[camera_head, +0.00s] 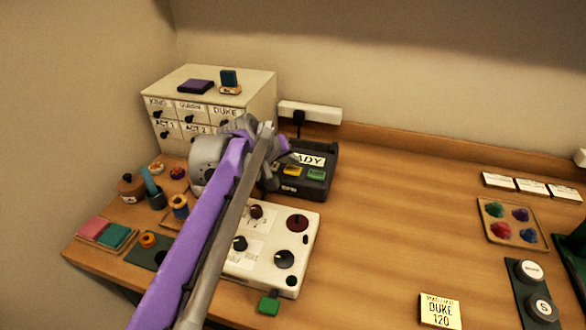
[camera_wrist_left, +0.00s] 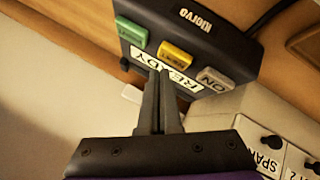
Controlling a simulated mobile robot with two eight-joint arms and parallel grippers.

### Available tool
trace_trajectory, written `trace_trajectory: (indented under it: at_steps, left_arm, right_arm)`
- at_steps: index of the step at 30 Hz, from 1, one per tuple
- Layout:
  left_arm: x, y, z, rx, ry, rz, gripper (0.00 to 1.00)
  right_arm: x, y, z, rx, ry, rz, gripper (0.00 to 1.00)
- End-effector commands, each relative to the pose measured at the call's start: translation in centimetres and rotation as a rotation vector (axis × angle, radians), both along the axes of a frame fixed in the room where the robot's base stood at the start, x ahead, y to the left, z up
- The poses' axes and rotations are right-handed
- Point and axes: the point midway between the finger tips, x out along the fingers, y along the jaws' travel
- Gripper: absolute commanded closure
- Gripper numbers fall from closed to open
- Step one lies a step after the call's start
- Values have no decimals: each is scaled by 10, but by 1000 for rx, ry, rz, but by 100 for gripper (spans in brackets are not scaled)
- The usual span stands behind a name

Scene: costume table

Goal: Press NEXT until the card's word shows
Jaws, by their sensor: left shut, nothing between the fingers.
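A dark box device (camera_head: 318,178) stands by the back wall. Its label window (camera_head: 309,160) reads READY in the left wrist view (camera_wrist_left: 167,73); my arm hides part of it in the head view. It has a yellow button (camera_head: 292,171), a green button (camera_head: 316,174) and a pale ON button (camera_wrist_left: 215,79); the small lettering on the yellow one is hard to read. A card (camera_head: 440,310) at the front shows DUKE 120 under a smaller line. My left gripper (camera_wrist_left: 160,73) is shut and empty, its tips in front of the label window; contact cannot be told. My right gripper is not in view.
A white drawer cabinet (camera_head: 262,95) stands behind and left of the device. A white panel with knobs (camera_head: 272,262) lies in front of it. The middle right tabletop (camera_head: 400,220) is clear.

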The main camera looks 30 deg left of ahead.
Motion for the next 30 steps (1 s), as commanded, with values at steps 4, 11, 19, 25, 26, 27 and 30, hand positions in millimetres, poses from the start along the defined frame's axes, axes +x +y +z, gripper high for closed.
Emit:
trace_trajectory:
  at_steps: [4, 11, 19, 25, 26, 27, 30]
  left_arm:
    - [0, 0, -1, 0, 0, 0, 100]
    - [0, 0, -8, 0, 0, 0, 100]
    - [0, 0, -9, 0, 0, 0, 100]
    - [0, 0, -10, 0, 0, 0, 100]
    - [0, 0, -10, 0, 0, 0, 100]
    - [0, 0, -10, 0, 0, 0, 100]
    - [0, 0, -12, 0, 0, 0, 100]
  right_arm:
    - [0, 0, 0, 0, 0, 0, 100]
    - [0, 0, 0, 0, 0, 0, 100]
    - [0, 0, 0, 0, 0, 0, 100]
    - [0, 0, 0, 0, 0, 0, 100]
    - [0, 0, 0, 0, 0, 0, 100]
    - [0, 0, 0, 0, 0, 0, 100]
    - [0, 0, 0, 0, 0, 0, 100]
